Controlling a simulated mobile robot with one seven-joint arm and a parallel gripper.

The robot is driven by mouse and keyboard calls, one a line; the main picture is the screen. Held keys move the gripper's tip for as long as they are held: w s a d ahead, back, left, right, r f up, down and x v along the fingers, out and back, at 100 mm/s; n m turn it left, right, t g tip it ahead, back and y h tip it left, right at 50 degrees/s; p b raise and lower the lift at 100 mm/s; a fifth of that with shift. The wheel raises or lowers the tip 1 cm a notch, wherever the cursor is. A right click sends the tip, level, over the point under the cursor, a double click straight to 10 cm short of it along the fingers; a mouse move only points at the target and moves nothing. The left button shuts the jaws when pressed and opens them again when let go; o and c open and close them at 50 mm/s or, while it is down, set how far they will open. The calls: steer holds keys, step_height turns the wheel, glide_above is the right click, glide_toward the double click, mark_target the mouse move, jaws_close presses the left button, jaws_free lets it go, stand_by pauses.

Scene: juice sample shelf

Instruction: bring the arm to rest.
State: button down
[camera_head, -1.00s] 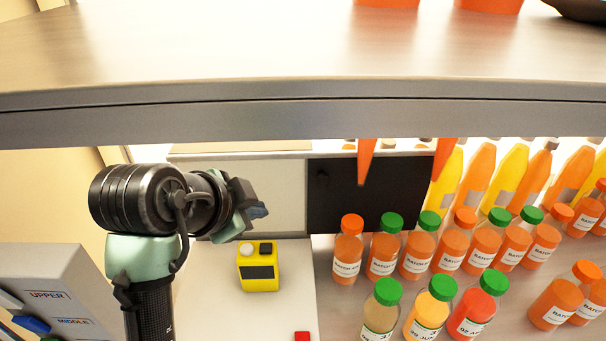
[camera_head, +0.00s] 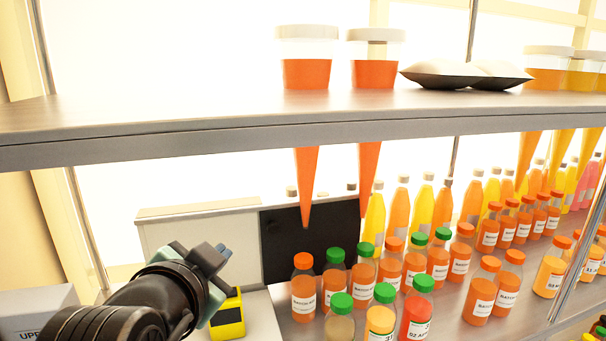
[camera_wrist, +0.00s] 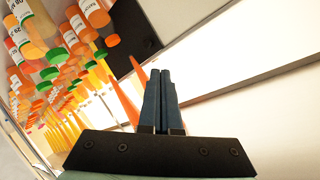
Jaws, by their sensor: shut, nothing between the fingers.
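My gripper (camera_head: 222,252) is at the lower left in the head view, at the end of my dark arm, in front of a pale panel. In the wrist view my gripper (camera_wrist: 160,76) shows its two dark blue fingers side by side, shut with nothing between them. It is apart from the bottles, which stand to its right in the head view. The arm's lower part is cut off by the bottom edge of the head view.
A yellow device (camera_head: 230,318) stands close below my gripper. Bottles with orange caps (camera_head: 303,290) and green caps (camera_head: 383,300) crowd the shelf to the right. Orange cones hang under the upper shelf (camera_head: 190,133), near a black panel (camera_head: 285,255). A grey box (camera_head: 30,305) stands at far left.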

steer(key=s+d+r+n+t+b, duration=0.3)
steer(key=d+r+n+t+b, duration=0.15)
steer(key=d+r+t, duration=0.5)
steer(key=s+d+r+n+t+b, duration=0.2)
steer(key=s+r+n+t, duration=0.1)
steer(key=s+r, duration=0.6)
steer(key=s+t, duration=0.1)
steer(key=s, duration=0.2)
steer(key=shift+r+n+y+b, duration=0.2)
steer(key=shift+n+y+b, duration=0.1)
steer(key=shift+n+y, duration=0.1)
